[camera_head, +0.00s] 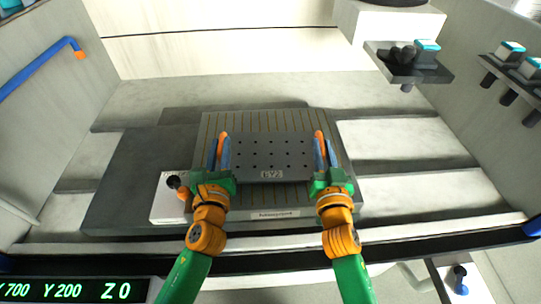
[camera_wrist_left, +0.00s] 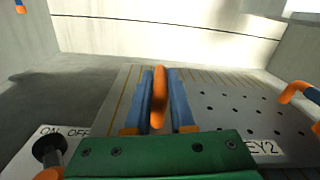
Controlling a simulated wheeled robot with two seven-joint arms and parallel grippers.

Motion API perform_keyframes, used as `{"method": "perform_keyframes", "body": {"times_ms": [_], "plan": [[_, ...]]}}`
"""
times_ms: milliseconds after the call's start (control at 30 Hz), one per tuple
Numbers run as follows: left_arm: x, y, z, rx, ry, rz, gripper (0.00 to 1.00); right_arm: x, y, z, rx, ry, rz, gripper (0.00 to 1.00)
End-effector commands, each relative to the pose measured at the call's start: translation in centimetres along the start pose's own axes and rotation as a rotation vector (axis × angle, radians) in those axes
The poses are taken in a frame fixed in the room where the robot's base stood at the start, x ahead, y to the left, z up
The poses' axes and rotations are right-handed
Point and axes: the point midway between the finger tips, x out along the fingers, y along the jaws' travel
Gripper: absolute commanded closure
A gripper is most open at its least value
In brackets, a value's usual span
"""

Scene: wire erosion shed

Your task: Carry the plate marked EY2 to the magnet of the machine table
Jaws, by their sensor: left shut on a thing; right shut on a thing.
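The plate marked EY2 (camera_head: 272,152) is dark grey with rows of holes. Its mark reads EY2 in the left wrist view (camera_wrist_left: 235,115) and is hard to read in the head view. My left gripper (camera_head: 220,150) is shut on the plate's left orange handle (camera_wrist_left: 158,97). My right gripper (camera_head: 323,150) is shut on the handle at its right side. The plate is level over the middle of the striped magnet (camera_head: 235,121); I cannot tell whether it touches it. The magnet's ON/OFF switch box (camera_head: 166,205) with a black-knobbed lever (camera_head: 174,182) is at its left front.
The dark machine table (camera_head: 125,190) extends left of the magnet. A black rail (camera_head: 440,242) crosses the front. A grey bracket (camera_head: 425,72) with dark parts hangs at upper right, and a blue pipe (camera_head: 38,68) is on the left wall. A green readout (camera_head: 70,291) is at lower left.

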Motion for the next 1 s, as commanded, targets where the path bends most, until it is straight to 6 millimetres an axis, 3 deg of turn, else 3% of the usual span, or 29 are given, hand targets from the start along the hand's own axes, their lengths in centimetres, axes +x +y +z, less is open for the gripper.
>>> {"method": "perform_keyframes", "body": {"times_ms": [33, 100, 133, 467, 800, 1000], "plan": [[-0.1, -0.4, -0.2, -0.006, 0.0, -0.014, 0.7, 0.0, -0.4, 0.2, 0.007, 0.001, -0.012, 0.7], [-0.1, -0.4, -0.1, -0.005, 0.0, -0.012, 0.51, 0.0, -0.4, 0.0, 0.006, 0.001, -0.01, 0.51], [-0.1, -0.4, 0.0, -0.005, 0.0, -0.011, 0.48, 0.0, -0.3, 0.0, 0.005, 0.001, -0.009, 0.48], [-0.6, -0.1, -0.1, -0.001, 0.003, -0.004, 0.48, 0.0, -0.1, 0.0, 0.002, 0.0, -0.004, 0.48], [-9.3, -0.1, -0.2, -0.003, 0.005, -0.005, 0.48, 0.0, -0.1, 0.0, 0.001, 0.0, -0.002, 0.48], [-11.9, -0.1, 0.0, -0.003, 0.001, -0.005, 0.48, -0.1, -0.1, 0.0, 0.001, 0.0, -0.002, 0.48]]}}
